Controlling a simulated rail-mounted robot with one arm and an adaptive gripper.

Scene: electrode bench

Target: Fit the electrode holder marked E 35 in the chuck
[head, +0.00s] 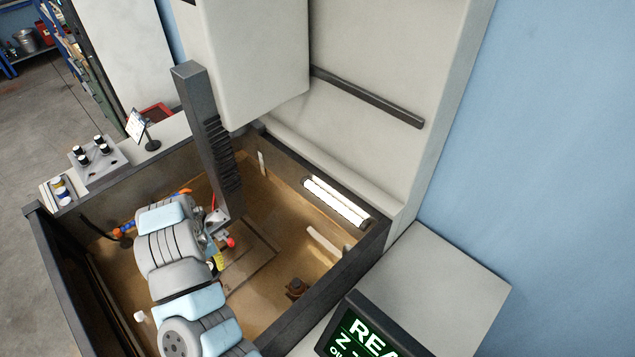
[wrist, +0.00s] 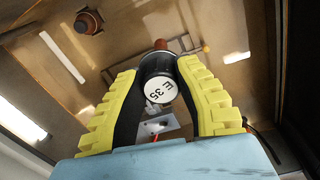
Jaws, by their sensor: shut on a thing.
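The electrode holder marked E 35 (wrist: 158,92) is a dark cylinder with a white label reading E 35. A copper-brown tip (wrist: 160,44) shows at its far end. My gripper (wrist: 158,68) has yellow ribbed fingers and is shut on the holder, one finger on each side. In the wrist view, the chuck (wrist: 175,124) appears just below the holder's label; the two look apart.
The tank's dark wall (head: 330,285) surrounds the work space. A copper workpiece (head: 297,288) stands on the tank floor, right of my gripper. A bright lamp (head: 336,201) lines the back wall. A rack (head: 113,161) with several holders stands outside, left. A screen (head: 362,338) is at front right.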

